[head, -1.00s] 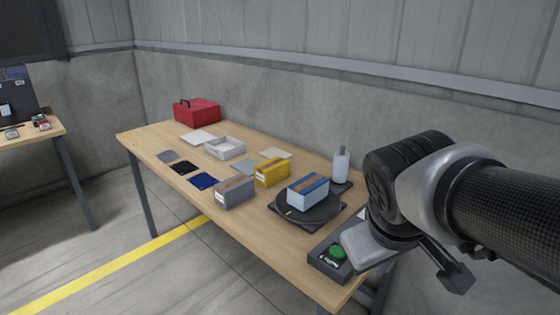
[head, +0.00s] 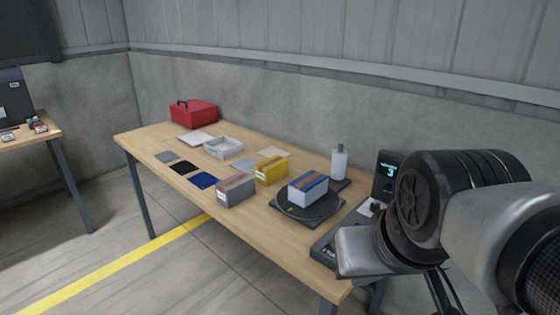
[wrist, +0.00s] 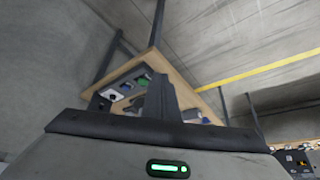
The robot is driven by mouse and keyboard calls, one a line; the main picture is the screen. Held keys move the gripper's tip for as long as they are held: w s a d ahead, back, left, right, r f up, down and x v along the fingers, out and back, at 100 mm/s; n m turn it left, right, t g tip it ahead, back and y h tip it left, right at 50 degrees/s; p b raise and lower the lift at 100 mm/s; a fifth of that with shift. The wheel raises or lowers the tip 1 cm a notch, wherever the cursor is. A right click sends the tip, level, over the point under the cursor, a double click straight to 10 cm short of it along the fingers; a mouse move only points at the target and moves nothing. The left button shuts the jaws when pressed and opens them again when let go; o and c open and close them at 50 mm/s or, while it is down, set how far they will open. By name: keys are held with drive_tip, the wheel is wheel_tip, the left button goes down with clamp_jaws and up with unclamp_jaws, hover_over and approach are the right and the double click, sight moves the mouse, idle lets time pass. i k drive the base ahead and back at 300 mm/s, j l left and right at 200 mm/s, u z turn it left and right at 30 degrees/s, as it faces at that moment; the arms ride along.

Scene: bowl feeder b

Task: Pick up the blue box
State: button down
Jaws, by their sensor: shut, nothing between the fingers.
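The blue box (head: 307,192), pale blue on its sides with a darker blue top and a brown strip, sits upright on a round black turntable (head: 320,215) near the right part of the table. My gripper (wrist: 160,98) shows in the wrist view, shut with nothing in it. It is apart from the box, and the box cannot be made out for sure there. In the head view my arm fills the right side, in front of the table's right end, and the fingertips are not clearly seen.
A grey box (head: 236,191) and a yellow box (head: 271,170) stand left of the turntable. A white bottle (head: 339,162) stands behind it, and a dark display (head: 387,178) stands to the right. A white tray (head: 224,148) and red toolbox (head: 194,113) are farther left.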

sight(303, 191)
drive_tip(key=j, duration=0.55)
drive_tip(key=k+j+z, duration=0.15)
drive_tip(key=j, duration=0.4)
drive_tip(key=i+j, duration=0.2)
drive_tip(key=j, duration=0.15)
drive_tip(key=i+j+z, duration=0.1)
drive_tip(key=j, duration=0.25)
drive_tip(key=i+j, duration=0.3)
drive_tip(key=i+j+z, duration=0.1)
drive_tip(key=i, duration=0.25)
drive_tip(key=i+j+z, duration=0.1)
drive_tip(key=i+j, duration=0.15)
drive_tip(key=i, duration=0.05)
